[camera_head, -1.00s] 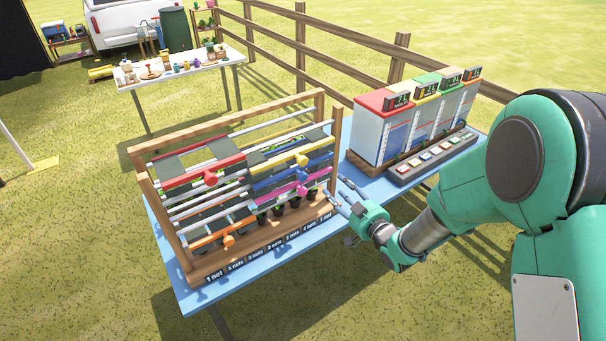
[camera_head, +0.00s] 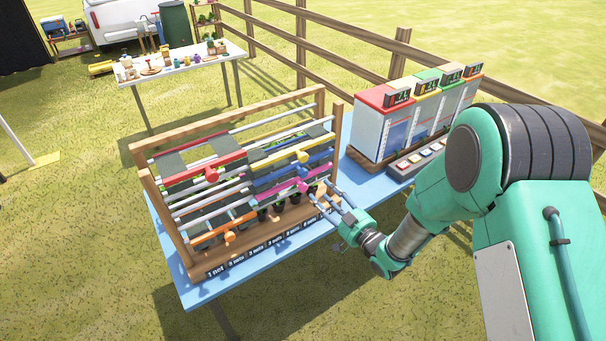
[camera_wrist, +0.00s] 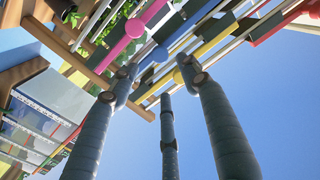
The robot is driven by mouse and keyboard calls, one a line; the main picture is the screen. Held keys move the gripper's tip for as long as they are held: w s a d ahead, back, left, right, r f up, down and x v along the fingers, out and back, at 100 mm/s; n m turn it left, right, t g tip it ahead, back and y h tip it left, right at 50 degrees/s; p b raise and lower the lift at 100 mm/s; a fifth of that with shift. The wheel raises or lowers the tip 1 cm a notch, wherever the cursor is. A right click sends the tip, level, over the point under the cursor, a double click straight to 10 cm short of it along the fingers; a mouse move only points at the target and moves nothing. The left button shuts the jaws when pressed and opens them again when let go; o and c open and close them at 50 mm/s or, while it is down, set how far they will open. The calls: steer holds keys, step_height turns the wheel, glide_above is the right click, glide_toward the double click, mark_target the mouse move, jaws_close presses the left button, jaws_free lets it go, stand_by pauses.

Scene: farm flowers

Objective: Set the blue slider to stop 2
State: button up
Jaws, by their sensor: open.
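The wooden rack (camera_head: 334,140) stands on the blue table and carries coloured sliders with round knobs on rails. The blue slider (camera_head: 320,166) is on the right half, between the yellow slider (camera_head: 275,163) above and the pink slider (camera_head: 270,198) below. My gripper (camera_head: 318,193) is open and empty at the rack's front right. Its fingertips (camera_wrist: 160,78) appear close to the blue knob; I cannot tell whether they touch it.
A red slider (camera_head: 205,175) and an orange slider (camera_head: 225,232) sit on the rack's left half. A dispenser with coloured tops (camera_head: 385,96) and a button panel (camera_head: 415,160) stand to the right. A wooden fence runs behind.

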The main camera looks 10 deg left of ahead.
mark_target(304, 175)
steer(key=x, duration=1.2)
steer(key=shift+w+a, duration=0.2)
jaws_close()
